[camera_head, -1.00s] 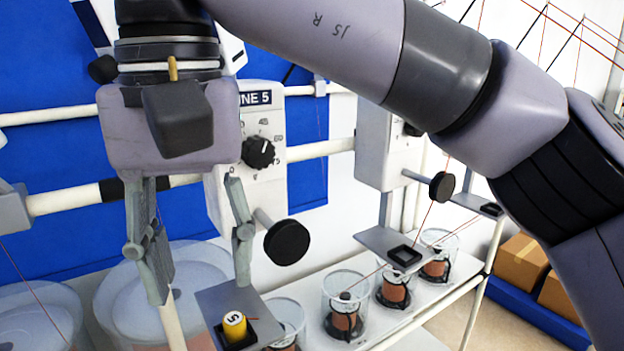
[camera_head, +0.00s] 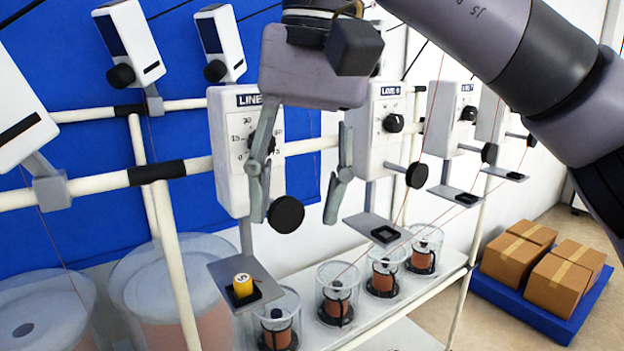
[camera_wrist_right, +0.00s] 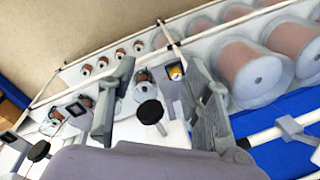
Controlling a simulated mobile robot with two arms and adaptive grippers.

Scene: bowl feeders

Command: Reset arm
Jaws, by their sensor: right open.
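My right gripper (camera_head: 300,200) is open and empty in the head view, its two fingers hanging down in front of the LINE machine boxes. It also shows open in the right wrist view (camera_wrist_right: 150,105), with a black round knob (camera_wrist_right: 150,112) seen between its fingers. A yellow numbered cylinder (camera_head: 243,285) stands in the black square holder on a grey plate (camera_head: 228,268), below and left of the gripper and apart from it. The yellow cylinder shows small in the wrist view (camera_wrist_right: 176,73). My left gripper is not in view.
White machine boxes (camera_head: 228,185) with dials and black knobs (camera_head: 286,214) line the white rail (camera_head: 95,185). Glass jars with copper spools (camera_head: 338,290) stand on the shelf below. Cardboard boxes (camera_head: 558,282) sit on a blue pallet (camera_head: 535,310) at right.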

